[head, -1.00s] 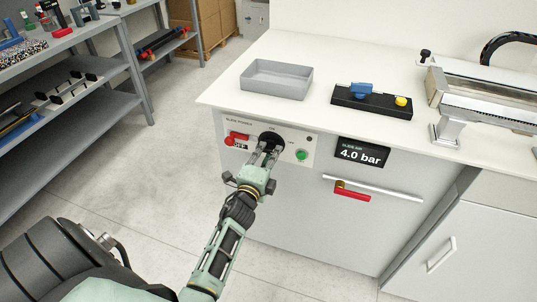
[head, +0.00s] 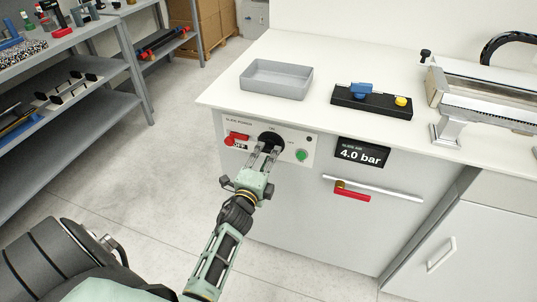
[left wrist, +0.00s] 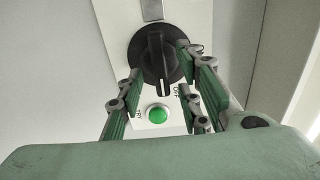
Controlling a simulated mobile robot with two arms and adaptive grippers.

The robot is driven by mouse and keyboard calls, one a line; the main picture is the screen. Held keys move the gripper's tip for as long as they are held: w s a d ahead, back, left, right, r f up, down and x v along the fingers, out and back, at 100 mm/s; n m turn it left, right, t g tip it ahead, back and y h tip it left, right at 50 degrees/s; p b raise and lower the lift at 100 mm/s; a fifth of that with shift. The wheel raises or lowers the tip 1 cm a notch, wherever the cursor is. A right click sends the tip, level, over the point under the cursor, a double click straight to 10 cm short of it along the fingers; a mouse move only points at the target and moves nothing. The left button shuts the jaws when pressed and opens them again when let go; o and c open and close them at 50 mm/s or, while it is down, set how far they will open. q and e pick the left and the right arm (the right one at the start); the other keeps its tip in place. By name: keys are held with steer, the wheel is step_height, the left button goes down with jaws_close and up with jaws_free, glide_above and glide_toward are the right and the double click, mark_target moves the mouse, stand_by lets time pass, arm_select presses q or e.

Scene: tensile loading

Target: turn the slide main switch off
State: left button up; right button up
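The slide main switch (head: 270,139) is a black round rotary knob on the white panel (head: 236,132) at the cabinet front. It shows larger in the left wrist view (left wrist: 154,57), with a raised bar whose white pointer mark aims down in the picture, slightly right. Small labels (left wrist: 177,94) sit by its rim, too small to read surely. My left gripper (head: 263,155) is just in front of the knob. In the left wrist view its fingers (left wrist: 160,80) are apart on both sides of the knob, with no grip on the bar visible. My right gripper is not in view.
A "4.0 bar" display (head: 361,153) and a red-levered valve (head: 351,191) are further right. A grey tray (head: 276,82) stands on the worktop above.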

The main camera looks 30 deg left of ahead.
arm_select(q)
steer(key=v, duration=1)
steer(key=shift+s, duration=0.25)
steer(key=shift+d, duration=0.15)
